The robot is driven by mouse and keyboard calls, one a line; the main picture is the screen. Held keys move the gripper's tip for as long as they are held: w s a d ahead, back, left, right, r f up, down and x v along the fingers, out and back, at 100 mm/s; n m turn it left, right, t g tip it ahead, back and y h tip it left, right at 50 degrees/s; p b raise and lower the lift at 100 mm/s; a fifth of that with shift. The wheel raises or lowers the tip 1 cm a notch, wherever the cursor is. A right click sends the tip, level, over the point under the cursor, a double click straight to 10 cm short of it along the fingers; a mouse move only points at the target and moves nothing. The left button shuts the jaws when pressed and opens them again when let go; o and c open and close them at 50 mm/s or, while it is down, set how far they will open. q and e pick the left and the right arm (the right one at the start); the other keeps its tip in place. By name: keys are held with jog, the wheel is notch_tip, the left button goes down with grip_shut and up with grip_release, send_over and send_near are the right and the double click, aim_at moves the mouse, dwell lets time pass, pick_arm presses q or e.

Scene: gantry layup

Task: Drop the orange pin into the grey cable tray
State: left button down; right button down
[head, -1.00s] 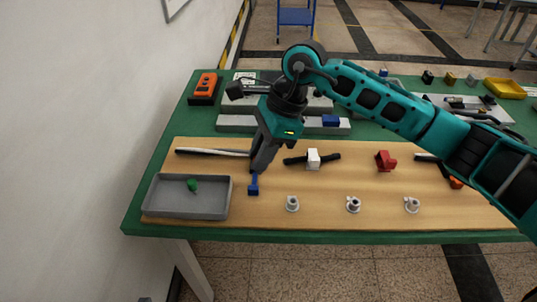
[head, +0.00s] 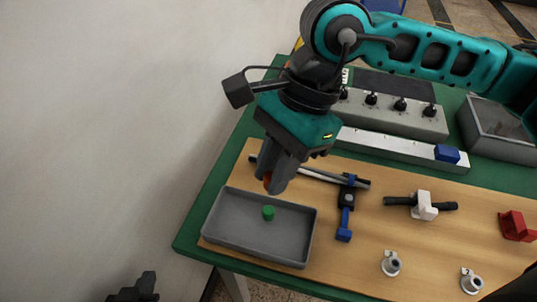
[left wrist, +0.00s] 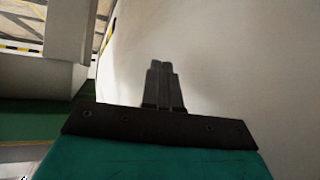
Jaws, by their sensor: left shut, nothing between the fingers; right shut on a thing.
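The grey cable tray (head: 258,249) sits on the wooden board's left end, with a green pin (head: 268,213) inside it. My right gripper (head: 270,187) points down at the tray's back edge, shut on the orange pin (head: 267,181). My left gripper (head: 147,284) is at the bottom left, away from the table. In the left wrist view its fingers (left wrist: 163,70) are together and empty.
A blue-handled clamp (head: 345,212) stands right of the tray. A white block on a black bar (head: 424,206), a red block (head: 516,226) and grey round fittings (head: 391,264) lie further right. A pale rod (head: 320,174) runs behind the tray. A wall is at left.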

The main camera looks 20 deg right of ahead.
notch_tip(320, 180, down, 6)
jog(key=b, duration=0.2)
jog(key=c, duration=0.9)
grip_release()
jog(key=shift+r, duration=0.15)
jog(key=v, duration=1.2)
jog(key=shift+d+r, duration=0.2)
jog(key=shift+r, duration=0.15)
